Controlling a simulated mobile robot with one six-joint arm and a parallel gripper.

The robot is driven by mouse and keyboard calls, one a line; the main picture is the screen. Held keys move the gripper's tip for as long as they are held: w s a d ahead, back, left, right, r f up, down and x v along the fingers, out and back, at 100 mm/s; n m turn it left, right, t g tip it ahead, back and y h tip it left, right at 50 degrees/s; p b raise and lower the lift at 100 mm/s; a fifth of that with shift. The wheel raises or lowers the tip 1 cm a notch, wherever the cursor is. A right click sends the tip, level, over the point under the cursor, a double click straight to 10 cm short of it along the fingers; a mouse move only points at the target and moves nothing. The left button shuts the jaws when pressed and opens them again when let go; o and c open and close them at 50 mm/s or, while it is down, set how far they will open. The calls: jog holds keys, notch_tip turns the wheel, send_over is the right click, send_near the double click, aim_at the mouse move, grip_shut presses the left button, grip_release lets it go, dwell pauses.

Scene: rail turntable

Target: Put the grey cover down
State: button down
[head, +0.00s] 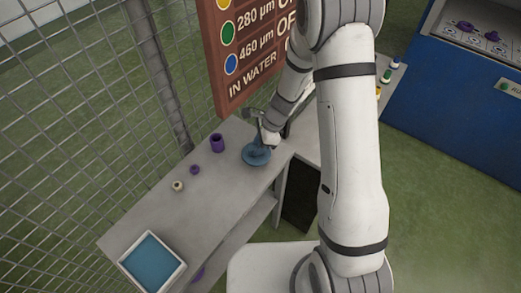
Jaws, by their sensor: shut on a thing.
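My gripper (268,137) reaches down over the grey bench (225,185), near its inner corner. It is shut on a round blue-grey cover (256,155), which has a wide disc below and a narrower part at the top where the fingers are. The cover is at or just above the bench top; I cannot tell whether it touches. The fingertips are small and partly hidden by the wrist.
On the bench stand a purple cup (217,143), a small purple piece (195,170) and a small beige piece (178,186). A white-rimmed blue tray (181,267) is at the near end. A mesh fence and brown sign (245,75) stand behind. A blue cabinet (440,100) is right.

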notch_tip(320, 180, down, 3)
jog(key=shift+r, duration=0.1)
jog(key=shift+w+a+f+p, duration=0.15)
jog(key=shift+f+p, duration=0.15)
jog(key=shift+p, duration=0.05)
jog(key=shift+f, duration=0.2)
jog(key=c, duration=1.2)
grip_release()
